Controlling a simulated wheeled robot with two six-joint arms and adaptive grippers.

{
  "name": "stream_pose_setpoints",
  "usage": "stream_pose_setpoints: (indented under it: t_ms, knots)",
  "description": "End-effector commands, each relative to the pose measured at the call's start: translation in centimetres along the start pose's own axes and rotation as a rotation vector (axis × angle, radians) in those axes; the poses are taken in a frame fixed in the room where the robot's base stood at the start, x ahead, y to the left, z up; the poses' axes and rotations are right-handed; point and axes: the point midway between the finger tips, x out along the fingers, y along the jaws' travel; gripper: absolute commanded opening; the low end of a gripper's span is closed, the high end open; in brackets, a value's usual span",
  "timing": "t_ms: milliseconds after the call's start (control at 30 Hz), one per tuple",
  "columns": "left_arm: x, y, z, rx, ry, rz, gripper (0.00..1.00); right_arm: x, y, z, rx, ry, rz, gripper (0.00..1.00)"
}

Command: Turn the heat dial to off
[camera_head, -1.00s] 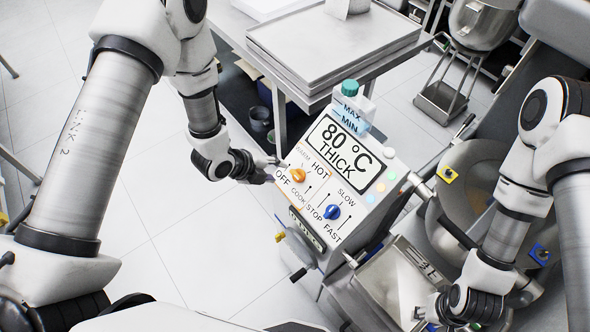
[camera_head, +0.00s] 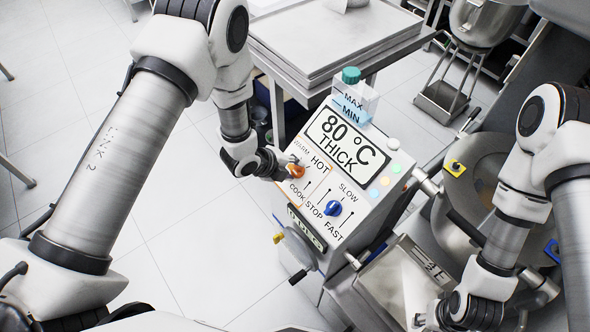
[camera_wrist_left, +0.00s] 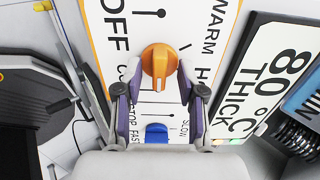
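The orange heat dial (camera_head: 297,171) is on the sloped control panel, among the labels WARM, HOT and COOK. My left gripper (camera_head: 285,166) reaches it from the left and hides the OFF label in the head view. In the left wrist view, the orange dial (camera_wrist_left: 159,66) stands between the two fingertips of my left gripper (camera_wrist_left: 160,82). The fingers are spread on either side of it; I cannot tell if they touch it. OFF shows at upper left there. My right gripper (camera_head: 420,314) is low at the right, its fingers too small to judge.
A blue speed dial (camera_head: 333,208) sits lower on the same panel. The display (camera_head: 346,141) reads 80 °C THICK. A steel table (camera_head: 330,45) is behind, and a bowl (camera_head: 470,185) is at right.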

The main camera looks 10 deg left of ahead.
Motion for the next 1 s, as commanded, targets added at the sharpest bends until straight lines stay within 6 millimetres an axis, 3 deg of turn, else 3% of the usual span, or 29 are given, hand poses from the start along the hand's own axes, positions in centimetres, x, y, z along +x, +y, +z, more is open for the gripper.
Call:
stream_pose_setpoints:
  t_ms: [33, 100, 133, 367, 700, 1000]
  knots:
    - [0.0, 0.0, 0.0, 0.000, 0.000, 0.000, 0.29, 0.0, 0.0, 0.0, 0.000, 0.000, 0.000, 0.40]
    - [0.0, 0.0, 0.0, 0.000, 0.000, 0.000, 0.04, 0.0, 0.0, 0.0, 0.000, 0.000, 0.000, 0.40]
    - [0.0, 0.0, 0.0, 0.000, 0.000, 0.000, 0.00, 0.0, 0.0, 0.0, 0.000, 0.000, 0.000, 0.40]
    - [-0.1, 0.0, 0.0, -0.019, -0.001, 0.000, 0.00, -0.2, 0.0, 0.0, 0.000, 0.000, 0.000, 0.40]
    - [-0.1, 0.0, 0.0, -0.400, -0.001, 0.000, 0.00, -1.6, 0.0, 0.0, 0.000, 0.000, 0.000, 0.40]
    - [-0.1, 0.0, 0.0, -0.427, -0.001, 0.000, 0.00, -1.7, 0.0, 0.0, 0.000, 0.000, 0.000, 0.40]
